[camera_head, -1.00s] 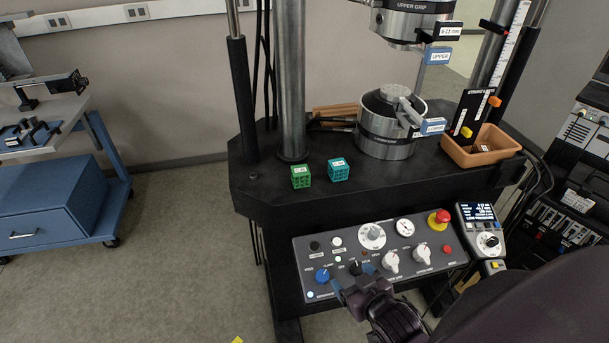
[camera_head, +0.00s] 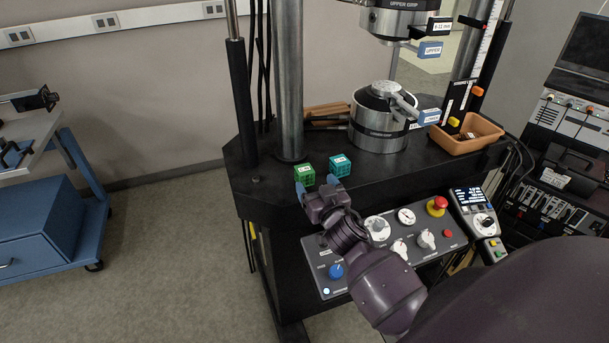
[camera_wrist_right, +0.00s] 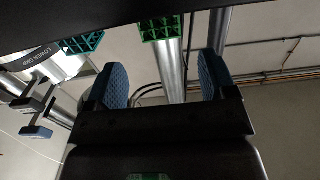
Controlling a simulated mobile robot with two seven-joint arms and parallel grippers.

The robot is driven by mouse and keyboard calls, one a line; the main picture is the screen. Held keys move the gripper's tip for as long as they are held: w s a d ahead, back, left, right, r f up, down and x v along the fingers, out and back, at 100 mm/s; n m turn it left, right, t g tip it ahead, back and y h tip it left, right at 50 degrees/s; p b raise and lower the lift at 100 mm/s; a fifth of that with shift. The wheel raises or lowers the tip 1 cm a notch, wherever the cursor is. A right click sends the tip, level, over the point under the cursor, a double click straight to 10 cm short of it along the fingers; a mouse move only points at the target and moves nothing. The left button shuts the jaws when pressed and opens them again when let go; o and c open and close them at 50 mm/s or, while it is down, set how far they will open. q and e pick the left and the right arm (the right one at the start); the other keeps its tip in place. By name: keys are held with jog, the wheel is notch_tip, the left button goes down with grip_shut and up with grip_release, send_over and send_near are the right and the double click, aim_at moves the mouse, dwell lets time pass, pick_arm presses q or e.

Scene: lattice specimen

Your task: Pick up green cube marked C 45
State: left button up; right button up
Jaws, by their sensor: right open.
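The green lattice cube (camera_head: 304,176) stands on the black machine table, a white label on its top too small to read surely. A teal lattice cube (camera_head: 340,166) stands just right of it, apart from it. My right gripper (camera_head: 317,188) is open at the table's front edge, close in front of the two cubes. In the right wrist view, the green cube (camera_wrist_right: 161,27) shows beyond and between the open blue fingers (camera_wrist_right: 164,78). The teal cube (camera_wrist_right: 82,43) is off to the left there. Nothing is between the fingers. My left gripper is out of view.
A steel column (camera_head: 289,90) rises behind the green cube. The lower grip (camera_head: 378,128) and an orange-brown tray (camera_head: 466,140) stand to the right. The control panel (camera_head: 400,243), with knobs and a red button, lies below my right arm.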

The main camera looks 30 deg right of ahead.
aim_at(307, 174)
jog(key=x, duration=0.3)
jog(key=shift+w+f, duration=0.15)
jog(key=shift+w, duration=0.3)
jog(key=shift+w+d, duration=0.1)
jog(key=shift+w, duration=0.55)
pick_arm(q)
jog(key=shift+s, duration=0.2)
pick_arm(e)
jog(key=c, duration=1)
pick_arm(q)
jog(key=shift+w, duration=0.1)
